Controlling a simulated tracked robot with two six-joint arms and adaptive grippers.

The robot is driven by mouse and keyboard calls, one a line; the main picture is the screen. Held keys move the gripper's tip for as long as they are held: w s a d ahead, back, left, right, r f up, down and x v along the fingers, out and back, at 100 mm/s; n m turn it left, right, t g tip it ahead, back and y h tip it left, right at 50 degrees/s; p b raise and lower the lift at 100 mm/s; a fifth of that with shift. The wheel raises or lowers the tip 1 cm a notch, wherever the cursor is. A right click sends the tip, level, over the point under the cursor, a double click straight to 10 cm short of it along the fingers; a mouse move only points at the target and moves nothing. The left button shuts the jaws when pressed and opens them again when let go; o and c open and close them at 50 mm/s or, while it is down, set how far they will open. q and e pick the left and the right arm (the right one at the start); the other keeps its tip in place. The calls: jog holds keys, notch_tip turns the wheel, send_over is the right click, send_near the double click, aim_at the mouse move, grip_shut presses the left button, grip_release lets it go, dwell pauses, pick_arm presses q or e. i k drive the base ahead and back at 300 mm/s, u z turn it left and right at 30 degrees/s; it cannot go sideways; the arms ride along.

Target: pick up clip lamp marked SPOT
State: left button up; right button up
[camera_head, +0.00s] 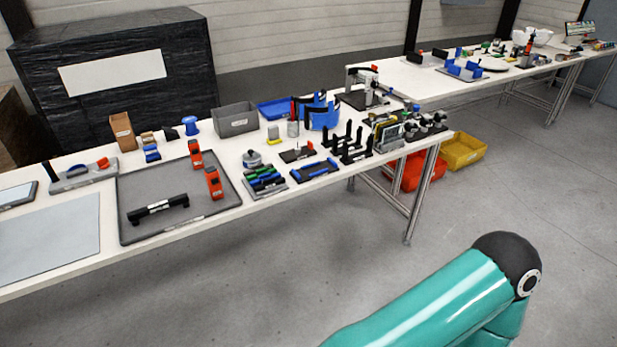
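I cannot read the marking SPOT anywhere, so I cannot tell for sure which thing is the clip lamp. Two orange-red upright devices, one farther back (195,153) and one nearer (213,183), stand at the right side of a dark grey mat (135,185) on the white table (180,235). A black bar-shaped piece (150,212) lies on the front part of that mat. Neither of my grippers is in view. Only a teal arm link of mine shows at the bottom right, apart from the table.
Right of the mat stand a labelled rack of coloured pieces (264,183), a blue-and-black holder (314,170) and black upright pegs (350,148). A grey bin (236,120) stands behind. Red (420,172) and yellow crates (462,151) sit on the floor. The floor in front is clear.

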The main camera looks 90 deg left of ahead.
aim_at(216, 192)
jog(key=z, duration=0.25)
jog(key=i, duration=0.65)
jog(key=u, duration=2.1)
jog(key=i, duration=0.3)
jog(key=u, duration=2.3)
jog(key=k, duration=0.3)
jog(key=u, duration=0.6)
jog(key=i, duration=1.35)
jog(key=z, duration=0.45)
